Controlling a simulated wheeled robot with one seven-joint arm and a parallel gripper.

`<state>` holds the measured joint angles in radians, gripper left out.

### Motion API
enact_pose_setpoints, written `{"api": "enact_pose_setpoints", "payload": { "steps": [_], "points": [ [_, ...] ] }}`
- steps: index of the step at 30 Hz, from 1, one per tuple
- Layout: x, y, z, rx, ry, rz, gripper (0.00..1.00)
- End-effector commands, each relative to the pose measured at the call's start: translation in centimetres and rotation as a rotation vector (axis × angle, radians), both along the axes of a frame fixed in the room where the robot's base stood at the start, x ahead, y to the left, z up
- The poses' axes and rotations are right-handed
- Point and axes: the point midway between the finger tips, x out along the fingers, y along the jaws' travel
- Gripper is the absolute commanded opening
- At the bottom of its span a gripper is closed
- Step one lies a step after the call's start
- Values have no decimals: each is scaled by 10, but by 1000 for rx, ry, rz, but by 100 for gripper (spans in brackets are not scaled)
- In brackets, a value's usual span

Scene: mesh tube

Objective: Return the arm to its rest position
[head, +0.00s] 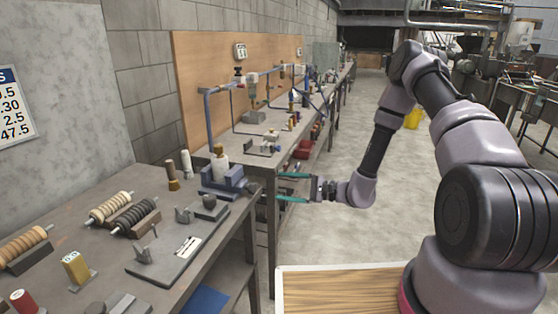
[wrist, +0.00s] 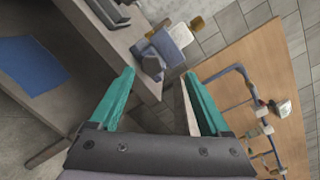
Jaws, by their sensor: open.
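My gripper (head: 293,187) has two teal fingers and is open, with nothing between them. In the head view it is level with the right edge of the near workbench (head: 95,200), beside a blue-grey vise (head: 222,180) and apart from it. In the wrist view my gripper (wrist: 158,85) shows its spread fingers, with the vise (wrist: 160,50) beyond the tips. My arm reaches out from the right and bends down at the elbow.
Wire spools (head: 122,213) and a metal plate (head: 180,250) lie on the near bench. A farther bench with a blue pipe frame (head: 207,115) runs along the wall. A wooden board (head: 335,290) is at bottom centre. The concrete floor (head: 335,240) is clear.

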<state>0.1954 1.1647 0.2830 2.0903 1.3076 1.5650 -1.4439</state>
Motion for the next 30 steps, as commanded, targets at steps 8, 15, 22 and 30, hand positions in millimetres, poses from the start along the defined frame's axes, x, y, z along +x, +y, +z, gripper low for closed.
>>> {"api": "enact_pose_setpoints", "payload": {
  "steps": [8,15,22,30],
  "points": [
    [-30,-10,106,-183,-108,273,81],
    [-69,-33,175,-425,-183,432,81],
    [-107,-65,229,-697,-259,487,81],
    [-149,-114,285,-1025,-362,424,81]
  ]
}}
